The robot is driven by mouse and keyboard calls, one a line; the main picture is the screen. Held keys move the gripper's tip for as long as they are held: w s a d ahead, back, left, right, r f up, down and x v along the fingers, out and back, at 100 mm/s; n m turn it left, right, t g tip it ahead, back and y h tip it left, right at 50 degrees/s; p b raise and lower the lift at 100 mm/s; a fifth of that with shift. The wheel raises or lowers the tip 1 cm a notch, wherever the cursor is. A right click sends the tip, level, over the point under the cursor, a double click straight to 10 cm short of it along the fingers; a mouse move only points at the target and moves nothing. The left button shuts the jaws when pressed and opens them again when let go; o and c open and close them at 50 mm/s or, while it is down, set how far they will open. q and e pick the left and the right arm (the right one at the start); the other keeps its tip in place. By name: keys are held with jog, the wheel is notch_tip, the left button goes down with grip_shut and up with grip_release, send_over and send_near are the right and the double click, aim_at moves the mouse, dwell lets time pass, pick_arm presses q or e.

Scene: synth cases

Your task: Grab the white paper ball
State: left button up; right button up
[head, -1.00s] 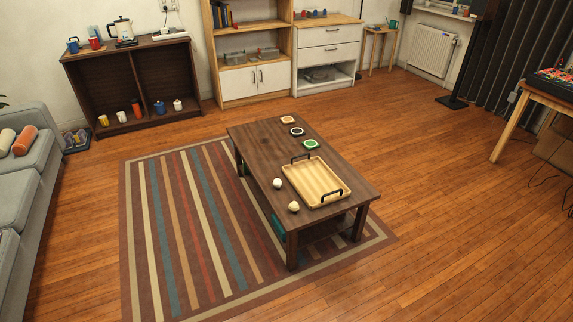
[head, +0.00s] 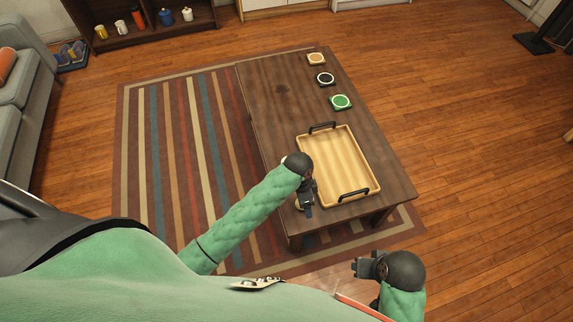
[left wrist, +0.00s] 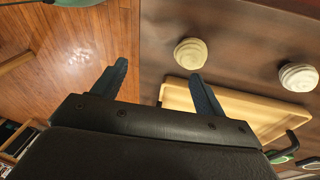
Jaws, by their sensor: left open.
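The white paper ball (left wrist: 298,77) lies on the brown coffee table at the right edge of the left wrist view. A second, cream-yellow ball (left wrist: 190,53) lies left of it, closer to my fingers.
A wooden tray (head: 301,142) with two black handles sits on the coffee table (head: 262,110). A green coaster (head: 341,102), a black coaster (head: 325,79) and a tan coaster (head: 316,59) lie beyond it.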

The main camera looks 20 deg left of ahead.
pick_arm(q)
jog(key=shift+w+a+f+m+g+y, duration=0.45)
jog(key=shift+w+a+m, duration=0.4)
jog(key=shift+w+a, duration=1.8)
jog(key=shift+w+a+f+m+g+y, duration=0.25)
jog(key=shift+w+a+f+m, duration=0.55)
jog(key=shift+w, duration=3.2)
jog(key=shift+w+a+f+m+g+y, duration=0.35)
jog(key=shift+w+a+m, duration=0.6)
jog(key=shift+w+a, duration=1.9)
jog(key=x, duration=0.1)
jog(key=p+x, duration=0.1)
jog(key=x, duration=0.2)
jog(key=shift+w+d, duration=0.35)
jog(key=shift+s+f, duration=0.1)
jog(key=shift+f, duration=0.3)
jog(key=c, duration=1)
pick_arm(e)
jog(key=shift+s+d+r+g, duration=0.15)
jog(key=shift+s+d+r, duration=0.15)
jog(key=shift+r, duration=0.25)
jog(key=shift+s+d+r+g, duration=0.15)
jog(key=shift+s+d+r, duration=0.05)
jog(key=shift+d+r, duration=0.25)
